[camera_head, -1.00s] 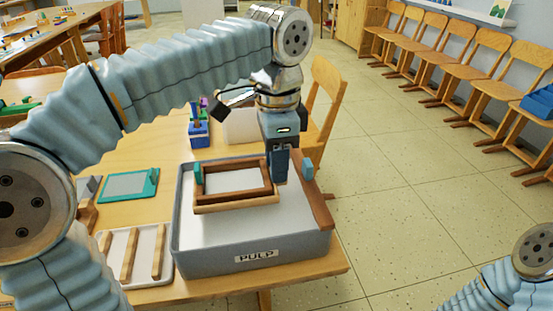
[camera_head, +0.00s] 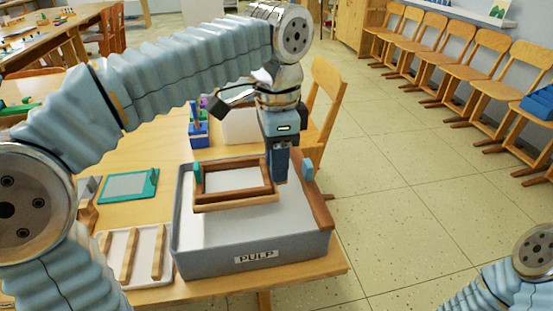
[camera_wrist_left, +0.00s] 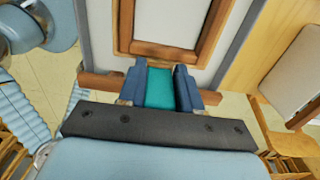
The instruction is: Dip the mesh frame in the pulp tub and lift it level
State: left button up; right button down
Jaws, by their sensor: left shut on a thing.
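The grey pulp tub (camera_head: 212,262), labelled PULP, stands on the wooden table and holds a pale, flat surface of pulp. The mesh frame (camera_head: 236,202), a brown wooden rectangle with a lighter lower edge, is within the tub walls and looks roughly level. Whether its underside touches the pulp is unclear. A teal grip shows on its left side. My left gripper (camera_head: 280,166) is at the frame's right side, pointing down. In the left wrist view, its fingers (camera_wrist_left: 160,88) are shut on a teal grip at the frame's (camera_wrist_left: 160,50) edge. My right gripper is out of view.
A brown wooden bar (camera_head: 320,205) runs along the tub's right rim. A white tray with wooden slats (camera_head: 148,255) and a teal-framed screen (camera_head: 130,186) lie left of the tub. A wooden chair (camera_head: 325,100) stands behind. Open floor lies right.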

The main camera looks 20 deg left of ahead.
pick_arm(q)
jog(key=shift+r, duration=2.35)
